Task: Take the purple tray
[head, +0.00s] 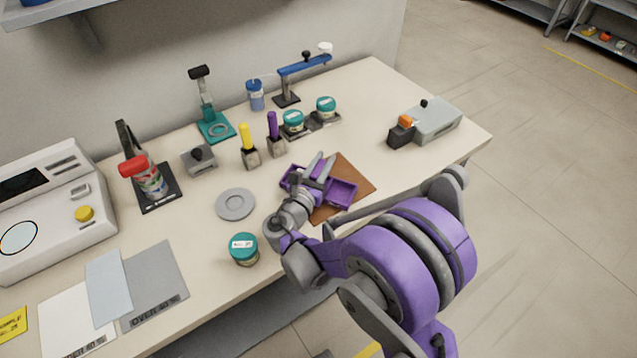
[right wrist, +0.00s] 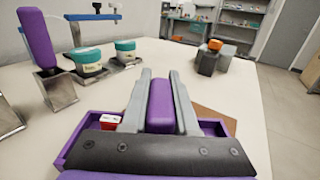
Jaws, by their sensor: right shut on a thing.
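The purple tray (head: 342,192) lies at the brown mat (head: 358,175) on the table, partly covered by my right gripper. My right gripper (head: 322,167) reaches in from the front right and is shut on the tray's raised middle grip. In the right wrist view the two grey fingers (right wrist: 160,100) stand on either side of the purple grip (right wrist: 160,105). The tray's left compartment (right wrist: 88,122) holds a small red and white piece (right wrist: 109,121). I cannot tell whether the tray touches the mat. My left gripper is not in view.
Behind the tray stand yellow (head: 246,138) and purple (head: 272,126) handled tools in metal holders, and teal-lidded jars (head: 293,121). A grey disc (head: 235,204) and another teal-lidded jar (head: 243,248) lie to the left. A grey device (head: 435,120) sits right. Table between is clear.

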